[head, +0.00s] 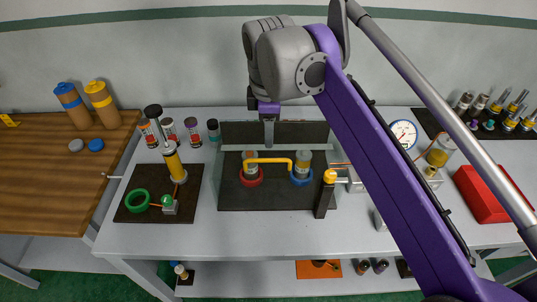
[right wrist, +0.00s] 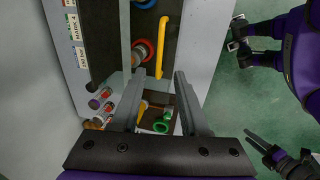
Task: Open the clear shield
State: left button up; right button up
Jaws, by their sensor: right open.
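A dark board (head: 228,196) on the grey bench carries two upright cylinders, one in a red ring (head: 251,179) and one in a blue ring (head: 301,180). A yellow bar (head: 270,160) runs across in front of them; it also shows in the right wrist view (right wrist: 161,45). My right gripper (head: 269,142) is open and empty, pointing down above the board's back part. Its two fingers (right wrist: 160,78) are spread in the right wrist view. What looks like my left gripper (right wrist: 262,146) is at that view's right edge, far from the board.
A dark board with a green ring (head: 137,201) and a yellow cylinder (head: 173,162) stands left. Several small jars line the bench's back left. A post with a yellow top (head: 329,177) stands at the board's right. A gauge (head: 404,134) and red bin (head: 483,195) are further right.

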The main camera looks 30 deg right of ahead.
aim_at(269, 161)
jog(key=f, duration=0.3)
jog(key=w+f, duration=0.1)
jog(key=f, duration=0.3)
jog(key=d+f, duration=0.1)
jog(key=f, duration=0.2)
jog(key=shift+w+f+b, duration=0.2)
jog(key=shift+w+b, duration=0.15)
grip_shut()
dwell(0.9)
